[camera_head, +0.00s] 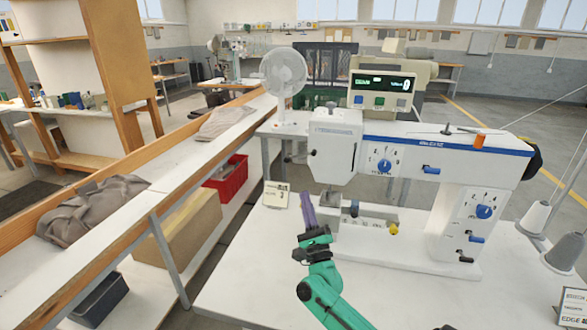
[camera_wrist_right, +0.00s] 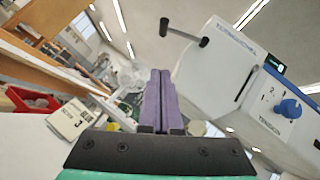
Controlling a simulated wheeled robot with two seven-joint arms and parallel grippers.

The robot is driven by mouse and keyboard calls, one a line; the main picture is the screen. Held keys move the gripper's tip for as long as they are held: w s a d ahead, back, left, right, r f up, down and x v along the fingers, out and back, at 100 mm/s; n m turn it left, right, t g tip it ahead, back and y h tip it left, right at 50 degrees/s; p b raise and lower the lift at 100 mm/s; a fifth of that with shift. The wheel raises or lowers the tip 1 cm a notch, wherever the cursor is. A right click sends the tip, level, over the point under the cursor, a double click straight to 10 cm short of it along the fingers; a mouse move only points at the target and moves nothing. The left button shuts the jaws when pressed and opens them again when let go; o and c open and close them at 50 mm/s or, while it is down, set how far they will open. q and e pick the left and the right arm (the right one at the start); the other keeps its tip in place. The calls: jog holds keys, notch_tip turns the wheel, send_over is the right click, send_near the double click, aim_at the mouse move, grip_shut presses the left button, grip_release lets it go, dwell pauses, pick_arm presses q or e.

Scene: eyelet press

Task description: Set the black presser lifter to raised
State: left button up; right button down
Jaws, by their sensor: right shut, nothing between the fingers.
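The white sewing machine (camera_head: 440,150) stands on the white table. In the right wrist view, a black lever with a knob end (camera_wrist_right: 182,33) sticks out leftward from the machine's head; I take it for the presser lifter. My right gripper (camera_head: 307,197) has purple fingers, pressed together and empty. It is left of the machine's needle area, below the head. In the wrist view the fingertips (camera_wrist_right: 160,75) point up, below the lever and apart from it. My left gripper is not in view.
The machine has a blue tension dial (camera_head: 385,165) and a stitch dial (camera_head: 484,212). A small card (camera_head: 276,195) stands left of my gripper. A white fan (camera_head: 284,72) and a display box (camera_head: 382,91) are behind. Thread cones (camera_head: 535,217) stand at the right.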

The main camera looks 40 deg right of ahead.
aim_at(300, 156)
jog(key=w+r+p, duration=0.4)
jog(key=w+r, duration=0.1)
jog(key=r, duration=0.1)
jog(key=shift+w+d+r, duration=0.2)
jog(key=shift+w+r, duration=0.05)
jog(key=shift+r, duration=0.15)
jog(key=shift+f, duration=0.1)
jog(key=shift+w+m+h+b, duration=0.15)
jog(key=shift+m+h+b, duration=0.4)
jog(key=shift+b, duration=0.25)
